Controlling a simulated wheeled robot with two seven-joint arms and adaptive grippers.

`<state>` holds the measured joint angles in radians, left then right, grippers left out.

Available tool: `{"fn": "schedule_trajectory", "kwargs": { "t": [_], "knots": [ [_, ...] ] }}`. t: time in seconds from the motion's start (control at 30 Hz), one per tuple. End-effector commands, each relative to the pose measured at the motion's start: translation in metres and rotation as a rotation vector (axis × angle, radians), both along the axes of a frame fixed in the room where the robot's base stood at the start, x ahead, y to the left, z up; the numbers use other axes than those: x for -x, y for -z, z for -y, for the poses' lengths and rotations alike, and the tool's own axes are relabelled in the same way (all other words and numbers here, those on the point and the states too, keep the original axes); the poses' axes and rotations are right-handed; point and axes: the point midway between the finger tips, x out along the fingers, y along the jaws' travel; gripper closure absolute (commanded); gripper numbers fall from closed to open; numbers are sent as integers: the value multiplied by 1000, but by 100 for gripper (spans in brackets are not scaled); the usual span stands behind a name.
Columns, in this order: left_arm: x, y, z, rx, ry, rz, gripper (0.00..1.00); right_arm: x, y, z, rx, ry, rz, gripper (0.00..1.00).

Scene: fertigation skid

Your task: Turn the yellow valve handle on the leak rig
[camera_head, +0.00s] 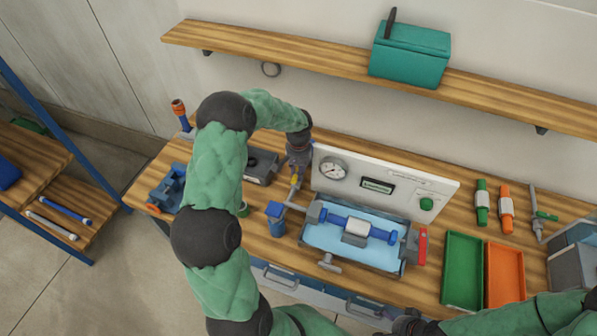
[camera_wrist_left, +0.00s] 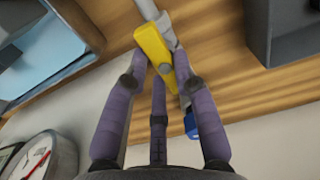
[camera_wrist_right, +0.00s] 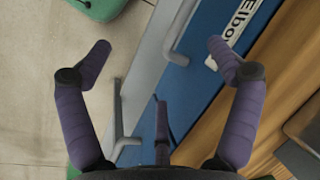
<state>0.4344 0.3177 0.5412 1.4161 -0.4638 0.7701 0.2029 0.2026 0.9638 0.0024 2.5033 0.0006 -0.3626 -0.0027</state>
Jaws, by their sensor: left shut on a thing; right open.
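The yellow valve handle (camera_wrist_left: 154,47) is a short flat lever with a round pivot, on a grey pipe of the leak rig. It shows small in the head view (camera_head: 295,181). My left gripper (camera_wrist_left: 162,62) is shut on the handle, its purple fingers around the lever's near end. In the head view my left gripper (camera_head: 297,168) points down at it, left of the white gauge panel (camera_head: 383,190). The rig's blue water basin (camera_head: 352,250) lies in front of that panel. My right gripper (camera_wrist_right: 158,62) is open and empty, near the bench's blue front with drawer handles.
A gauge (camera_head: 333,169) stands close to my left gripper. A blue vise (camera_head: 168,187) is left on the bench, and a blue cup-like part (camera_head: 276,218) is below the valve. Green (camera_head: 462,271) and orange (camera_head: 505,273) trays lie right. A wooden shelf (camera_head: 300,60) runs above.

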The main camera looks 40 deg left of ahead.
Motion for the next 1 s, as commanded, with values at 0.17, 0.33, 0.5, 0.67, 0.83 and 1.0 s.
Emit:
{"fn": "schedule_trajectory", "kwargs": {
  "t": [0.17, 0.33, 0.5, 0.67, 0.83, 1.0],
  "knots": [
    [-1, -1, 0, -1, -8, 2, 100, 0, 0, 0, 0, 0, 0, 9],
    [-1, -1, -1, -1, -8, 2, 100, 0, 0, 0, 0, 0, 0, 9],
    [-1, -1, -1, -1, -8, 2, 48, 0, 0, 0, 0, 0, 0, 9],
    [0, -1, 0, 0, -7, 1, 48, 0, 0, 0, 0, 0, 0, 9],
    [0, -2, 0, 0, -6, 1, 48, 0, 0, 0, 0, 0, 0, 9],
    [-1, -17, -1, -2, -7, 5, 48, 0, 0, 0, 0, 0, 0, 9]
  ]
}}
